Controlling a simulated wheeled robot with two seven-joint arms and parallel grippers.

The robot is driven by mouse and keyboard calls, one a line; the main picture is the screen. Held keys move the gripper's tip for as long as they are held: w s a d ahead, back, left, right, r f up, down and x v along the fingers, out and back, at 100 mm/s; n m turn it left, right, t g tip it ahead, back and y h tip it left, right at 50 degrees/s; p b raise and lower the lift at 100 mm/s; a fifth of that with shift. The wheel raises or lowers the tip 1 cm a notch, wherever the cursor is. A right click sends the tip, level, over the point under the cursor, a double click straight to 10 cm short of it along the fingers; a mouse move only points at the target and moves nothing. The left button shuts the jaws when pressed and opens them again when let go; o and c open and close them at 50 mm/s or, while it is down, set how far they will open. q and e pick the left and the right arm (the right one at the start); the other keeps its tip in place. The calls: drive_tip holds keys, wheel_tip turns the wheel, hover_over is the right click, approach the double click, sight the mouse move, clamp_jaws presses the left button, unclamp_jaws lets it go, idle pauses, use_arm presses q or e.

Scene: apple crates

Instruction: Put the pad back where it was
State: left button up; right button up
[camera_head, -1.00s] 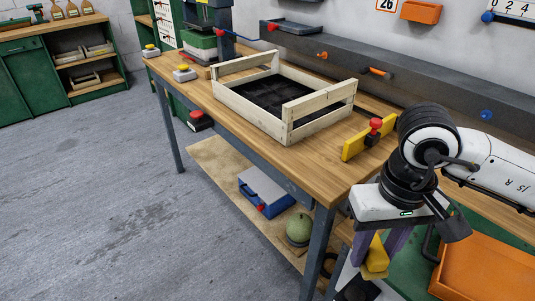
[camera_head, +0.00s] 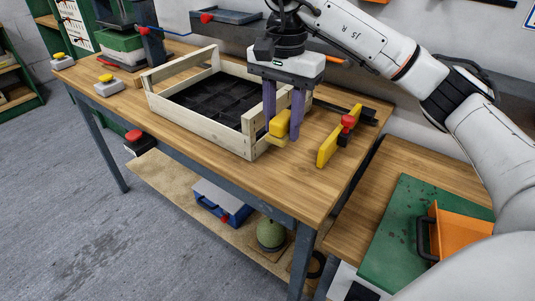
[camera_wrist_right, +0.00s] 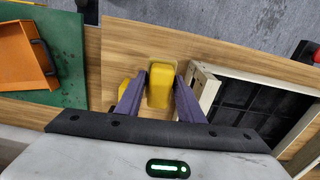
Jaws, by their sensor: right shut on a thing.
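The yellow pad (camera_head: 280,126) is between the purple fingers of my right gripper (camera_head: 284,128), which is shut on it. The pad is at the right end of the wooden crate (camera_head: 203,127), close to its corner. It also shows between the fingers in the right wrist view (camera_wrist_right: 160,84). I cannot tell whether it touches the bench. My left gripper is not in view.
A yellow bar (camera_head: 327,151) with a red knob (camera_head: 348,121) stands on the workbench (camera_head: 300,187) right of the pad. An orange tray (camera_head: 460,231) lies on a green mat (camera_head: 400,222) at the right. The bench's front right corner is clear.

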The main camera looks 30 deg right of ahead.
hover_over(281, 168)
drive_tip(key=shift+m, duration=0.3)
wheel_tip(281, 168, down, 5)
drive_tip(key=shift+s+r+b, duration=0.1)
drive_tip(key=shift+r+b, duration=0.05)
drive_tip(key=shift+b, duration=0.2)
drive_tip(key=shift+f, duration=2.4)
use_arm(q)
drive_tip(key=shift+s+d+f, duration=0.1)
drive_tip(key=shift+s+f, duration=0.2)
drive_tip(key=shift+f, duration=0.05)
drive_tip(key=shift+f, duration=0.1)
use_arm(e)
drive_tip(key=shift+f, duration=0.1)
drive_tip(key=o, duration=0.6)
drive_tip(key=shift+c, duration=0.2)
drive_tip(key=o, duration=0.4)
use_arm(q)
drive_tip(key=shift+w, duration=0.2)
use_arm(e)
drive_tip(key=shift+o, duration=0.2)
